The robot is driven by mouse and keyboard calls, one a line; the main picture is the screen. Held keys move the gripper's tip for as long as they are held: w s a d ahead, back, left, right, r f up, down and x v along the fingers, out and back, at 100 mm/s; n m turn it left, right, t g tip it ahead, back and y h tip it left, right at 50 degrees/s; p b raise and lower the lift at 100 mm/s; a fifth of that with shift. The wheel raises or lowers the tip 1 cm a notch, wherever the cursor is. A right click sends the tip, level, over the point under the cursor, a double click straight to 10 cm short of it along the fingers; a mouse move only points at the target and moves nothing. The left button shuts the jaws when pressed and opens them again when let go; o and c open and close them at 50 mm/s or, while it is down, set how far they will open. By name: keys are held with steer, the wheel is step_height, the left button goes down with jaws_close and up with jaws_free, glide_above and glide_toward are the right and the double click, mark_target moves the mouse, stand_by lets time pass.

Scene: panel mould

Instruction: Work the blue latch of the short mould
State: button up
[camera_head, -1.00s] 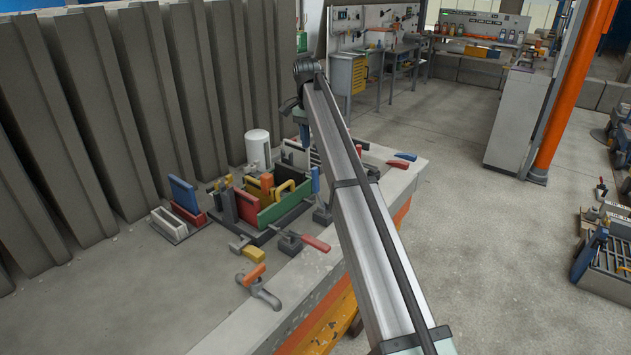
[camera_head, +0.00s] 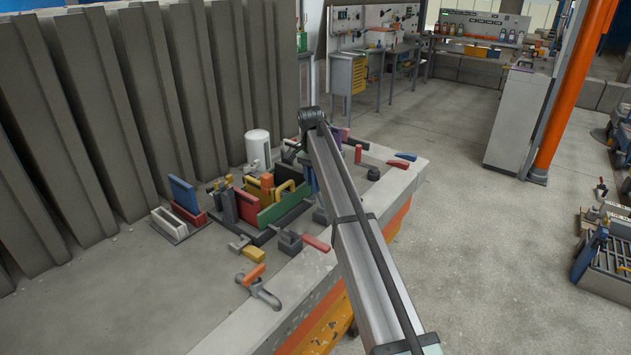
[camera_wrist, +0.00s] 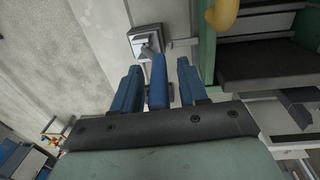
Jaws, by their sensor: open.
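The short mould has a green wall (camera_head: 285,207) and a red wall (camera_head: 248,208), with a yellow handle on top. The green wall and the yellow handle (camera_wrist: 222,14) also show at the right of the wrist view. The blue latch handle (camera_wrist: 158,84) stands between my gripper's two dark blue fingers, with a narrow gap on each side; its grey base (camera_wrist: 146,40) lies beyond. In the head view the blue latch (camera_head: 309,180) shows partly at the mould's right end. My gripper (camera_wrist: 158,88) is open around the handle; my arm mostly hides it in the head view.
A red-handled clamp (camera_head: 316,243), a yellow-handled clamp (camera_head: 254,255) and an orange-handled clamp (camera_head: 255,275) stand in front of the mould. A white cylinder (camera_head: 258,148) stands behind. A blue handle (camera_head: 405,156) lies far right. The grey table (camera_head: 150,285) is clear at front left.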

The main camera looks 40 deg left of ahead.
steer(key=shift+f, duration=0.25)
steer(key=shift+c, duration=0.3)
jaws_close()
